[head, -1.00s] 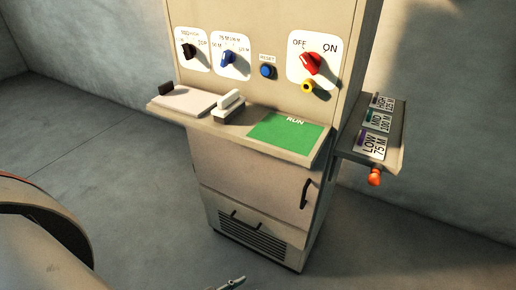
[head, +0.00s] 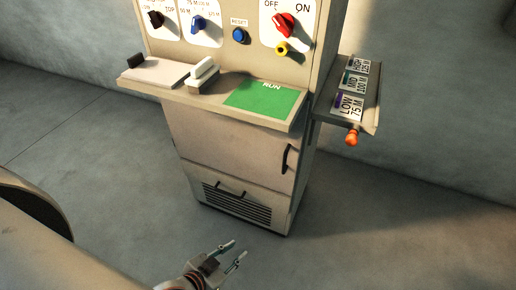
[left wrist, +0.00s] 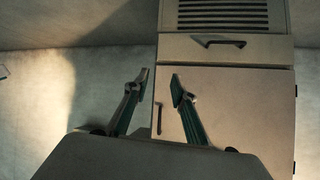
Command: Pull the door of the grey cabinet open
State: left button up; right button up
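The grey cabinet (head: 150,105) stands ahead, its lower door (head: 225,150) shut flush with the front. The door's dark upright handle (head: 287,158) is near its right edge. My left gripper (head: 238,250) is open and empty, low in front of the cabinet and apart from it. The left wrist view looks inverted: the door (left wrist: 240,105) is below the drawer, and its handle (left wrist: 158,118) shows at the door's left edge, beyond the gap between the open fingers (left wrist: 160,80). My right gripper is not in view.
Below the door is a louvred drawer panel (head: 240,207) with a dark handle. Above, a ledge with a green RUN plate (head: 264,98) juts out. The floor in front is clear.

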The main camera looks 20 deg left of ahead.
pick_arm(q)
jog(key=w+d+r+t, duration=0.2)
jog(key=w+r+t, duration=0.15)
jog(key=w, duration=0.95)
jog(key=n+t+h+b, duration=0.1)
jog(key=n+t, duration=0.1)
jog(key=t, duration=0.1)
send_near(283, 171)
jog(key=w+r, duration=0.3)
jog(key=r, duration=0.1)
jog(key=x, duration=0.4)
jog(key=b+x, duration=0.1)
jog(key=x, duration=0.3)
jog(key=shift+s+d+f, duration=0.1)
jog(key=shift+d+f, duration=0.05)
jog(key=shift+d, duration=0.05)
grip_shut()
